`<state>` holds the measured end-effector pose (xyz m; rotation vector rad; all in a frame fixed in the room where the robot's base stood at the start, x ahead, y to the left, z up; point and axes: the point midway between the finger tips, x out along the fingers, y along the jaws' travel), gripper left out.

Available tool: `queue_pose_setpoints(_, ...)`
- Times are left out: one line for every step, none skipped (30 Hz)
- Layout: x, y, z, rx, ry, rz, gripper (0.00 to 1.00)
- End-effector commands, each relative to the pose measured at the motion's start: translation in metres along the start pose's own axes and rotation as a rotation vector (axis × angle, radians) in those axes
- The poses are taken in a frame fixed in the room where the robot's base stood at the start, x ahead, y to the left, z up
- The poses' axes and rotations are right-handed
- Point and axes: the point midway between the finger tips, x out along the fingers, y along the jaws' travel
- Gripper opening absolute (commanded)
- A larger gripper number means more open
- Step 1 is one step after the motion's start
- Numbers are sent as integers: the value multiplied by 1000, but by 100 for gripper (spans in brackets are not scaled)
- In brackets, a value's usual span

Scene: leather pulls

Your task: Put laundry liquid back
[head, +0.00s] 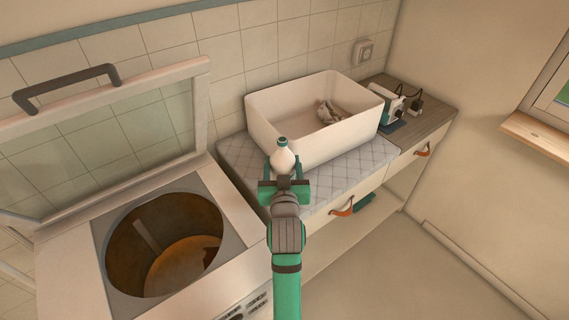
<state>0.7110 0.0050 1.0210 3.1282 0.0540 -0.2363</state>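A white bottle with a green cap (283,157), likely the laundry liquid, is upright at the near left corner of the white basin. My gripper (283,172) is at the bottle, with one green finger on each side of it. I cannot tell whether the fingers press on it or stand slightly apart. The bottle's lower part is hidden behind my gripper, so I cannot see whether it rests on the quilted grey countertop (350,172).
A top-loading washer (228,222) with its lid (110,150) raised stands at left. The white basin (305,140) holds a crumpled item. Electrical devices (390,102) sit on the wooden counter (437,117). Leather pulls (343,208) (423,150) stick out in front. The floor (400,270) at right is clear.

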Motion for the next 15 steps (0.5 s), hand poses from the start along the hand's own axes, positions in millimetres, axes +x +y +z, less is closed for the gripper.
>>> queue_pose_setpoints(0, 0, -2, 0, 4, 0, 14)
queue_pose_setpoints(0, 0, -2, 0, 4, 0, 14)
queue_pose_setpoints(0, 0, -2, 0, 4, 0, 14)
queue_pose_setpoints(0, 0, -1, 0, 3, 0, 14)
queue_pose_setpoints(0, 0, 0, 0, 3, 0, 14)
queue_pose_setpoints(0, 0, 1, 0, 3, 0, 14)
queue_pose_setpoints(0, 0, 2, 0, 2, 1, 14)
queue_pose_setpoints(0, 1, 3, 0, -1, 1, 64)
queue_pose_setpoints(0, 1, 2, 0, 0, 1, 73)
queue_pose_setpoints(0, 1, 2, 0, 0, 2, 75)
queue_pose_setpoints(0, 1, 2, 0, 0, 2, 75)
queue_pose_setpoints(0, 2, 2, 0, 0, 2, 75)
queue_pose_setpoints(0, 2, 2, 0, 0, 3, 75)
queue_pose_setpoints(0, 2, 2, 0, 0, 3, 75)
queue_pose_setpoints(0, 2, 2, 0, 0, 3, 75)
